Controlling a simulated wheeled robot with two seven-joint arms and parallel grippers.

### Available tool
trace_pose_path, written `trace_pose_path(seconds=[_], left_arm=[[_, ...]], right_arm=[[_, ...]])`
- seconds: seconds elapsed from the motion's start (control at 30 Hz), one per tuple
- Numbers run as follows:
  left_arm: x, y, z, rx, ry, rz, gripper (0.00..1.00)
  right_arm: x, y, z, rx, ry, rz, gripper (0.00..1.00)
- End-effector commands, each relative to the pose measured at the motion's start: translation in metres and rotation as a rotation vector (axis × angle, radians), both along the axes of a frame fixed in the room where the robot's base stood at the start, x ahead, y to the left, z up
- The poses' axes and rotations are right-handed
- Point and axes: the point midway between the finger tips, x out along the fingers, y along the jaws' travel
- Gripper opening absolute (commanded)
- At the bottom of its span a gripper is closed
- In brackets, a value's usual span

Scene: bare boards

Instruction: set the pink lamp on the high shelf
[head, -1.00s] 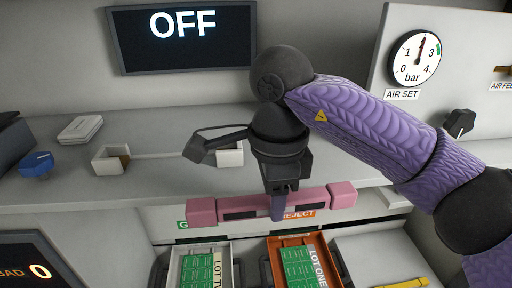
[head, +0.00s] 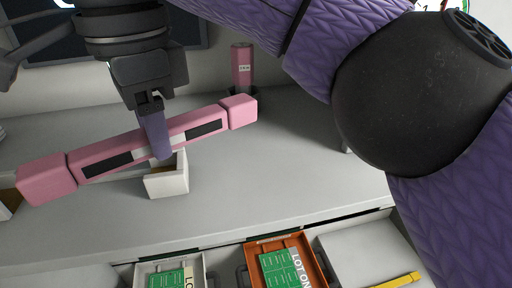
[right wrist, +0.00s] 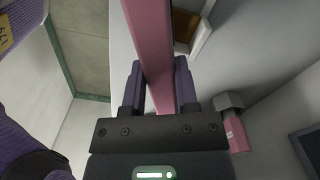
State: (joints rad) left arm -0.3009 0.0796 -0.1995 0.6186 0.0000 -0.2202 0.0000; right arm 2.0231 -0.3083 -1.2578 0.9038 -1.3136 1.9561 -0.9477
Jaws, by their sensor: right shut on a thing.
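The pink lamp (head: 48,180) is a long bar with block ends and dark strips along its face. My right gripper (head: 158,142) is shut on its middle, from above. The lamp is over the grey high shelf (head: 270,165), slanting up to the right in the head view. Its middle overlaps a white open bracket (head: 168,184) on the shelf; I cannot tell whether they touch. In the right wrist view the lamp (right wrist: 150,40) runs between the fingers, with the bracket (right wrist: 203,35) beyond it. My left gripper is not in view.
A pink labelled bottle (head: 242,68) stands in a dark holder at the back of the shelf. A second white bracket (head: 8,198) is partly hidden at the left edge. Below the shelf are a grey tray (head: 203,268) and an orange tray (head: 318,262) with green boards.

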Motion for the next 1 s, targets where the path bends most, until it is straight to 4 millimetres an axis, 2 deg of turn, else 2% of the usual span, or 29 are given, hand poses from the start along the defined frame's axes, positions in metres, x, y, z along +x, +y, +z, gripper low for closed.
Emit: trace_pose_path(seconds=[0.03, 0.2, 0.53, 0.63, 0.8, 1.0], left_arm=[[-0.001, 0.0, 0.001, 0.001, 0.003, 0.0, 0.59], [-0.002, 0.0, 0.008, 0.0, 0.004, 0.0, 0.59], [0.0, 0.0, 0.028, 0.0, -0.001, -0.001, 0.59], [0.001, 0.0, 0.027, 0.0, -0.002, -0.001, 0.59], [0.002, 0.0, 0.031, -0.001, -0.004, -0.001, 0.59], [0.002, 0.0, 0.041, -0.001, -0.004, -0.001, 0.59]], right_arm=[[0.007, -0.014, 0.002, 0.002, -0.001, -0.004, 0.0], [0.029, -0.058, 0.006, 0.003, 0.0, -0.005, 0.0], [0.062, -0.123, 0.007, 0.001, 0.0, -0.004, 0.0], [0.062, -0.123, -0.013, -0.002, 0.001, 0.0, 0.0], [0.062, -0.123, -0.031, -0.001, -0.001, -0.002, 0.0], [0.062, -0.122, -0.063, -0.001, 0.001, -0.002, 0.0]])
